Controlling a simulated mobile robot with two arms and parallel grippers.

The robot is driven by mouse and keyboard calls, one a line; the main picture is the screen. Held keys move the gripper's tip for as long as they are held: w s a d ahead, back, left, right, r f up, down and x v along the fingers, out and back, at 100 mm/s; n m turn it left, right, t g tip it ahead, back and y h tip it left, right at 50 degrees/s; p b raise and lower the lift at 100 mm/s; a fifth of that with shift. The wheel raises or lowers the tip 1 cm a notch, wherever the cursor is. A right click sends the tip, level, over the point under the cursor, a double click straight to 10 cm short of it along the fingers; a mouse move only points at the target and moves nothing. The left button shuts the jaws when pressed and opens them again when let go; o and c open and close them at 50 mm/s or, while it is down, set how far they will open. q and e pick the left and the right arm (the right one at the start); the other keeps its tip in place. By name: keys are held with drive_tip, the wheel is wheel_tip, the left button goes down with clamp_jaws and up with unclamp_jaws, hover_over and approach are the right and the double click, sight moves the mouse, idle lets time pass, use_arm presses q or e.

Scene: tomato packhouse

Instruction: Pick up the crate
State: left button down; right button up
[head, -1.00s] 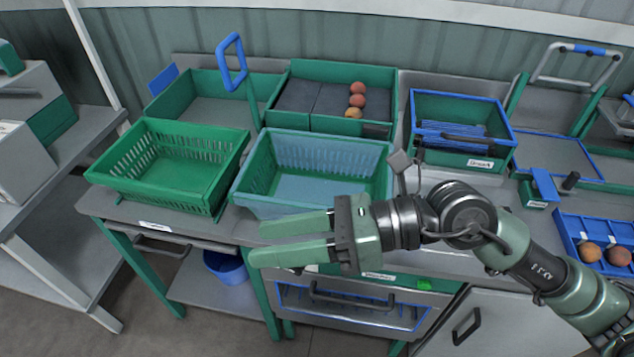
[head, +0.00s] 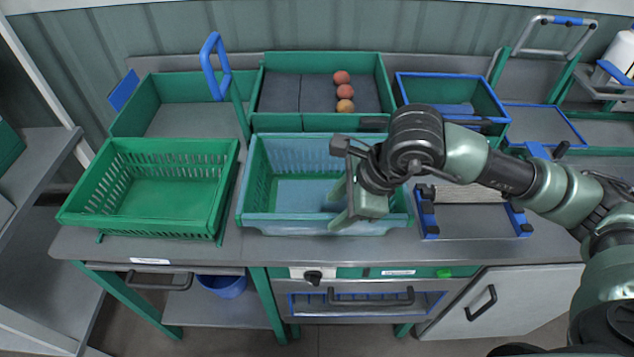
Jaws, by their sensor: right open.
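A slatted green crate (head: 150,218) sits empty at the left of the bench. A light blue crate with green inner ends (head: 290,226) stands to its right and is also empty. My right gripper (head: 338,204) is open at the right part of the blue crate, its fingers pointing left and down. One finger overlaps the crate's inside, the other its front rim. I cannot tell whether they touch it. The wrist and forearm hide the crate's right end. My left gripper is not in view.
Behind stand a green bin with a blue loop handle (head: 213,66), a green tray (head: 325,124) with three reddish fruits (head: 344,91), and a blue-rimmed box (head: 450,75). A drawer (head: 365,302) and a blue bucket (head: 222,286) are below the bench top.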

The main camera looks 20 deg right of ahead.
sight(328, 216)
drive_tip(key=shift+w+a+f+p, duration=0.1)
drive_tip(key=shift+f+p, duration=0.6)
drive_tip(key=shift+f, duration=0.2)
drive_tip(key=p+x, duration=0.1)
drive_tip(key=x, duration=0.2)
drive_tip(key=shift+w+r, duration=0.1)
drive_tip(key=shift+w+a+f, duration=0.15)
drive_tip(key=shift+a+f, duration=0.05)
drive_tip(key=shift+f, duration=0.3)
clamp_jaws()
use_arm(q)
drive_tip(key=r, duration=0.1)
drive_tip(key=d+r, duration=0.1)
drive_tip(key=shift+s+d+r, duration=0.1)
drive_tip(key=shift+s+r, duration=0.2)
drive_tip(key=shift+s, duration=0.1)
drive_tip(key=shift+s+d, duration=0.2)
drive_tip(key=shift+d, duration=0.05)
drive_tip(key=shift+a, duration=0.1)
use_arm(e)
drive_tip(key=shift+w, duration=0.1)
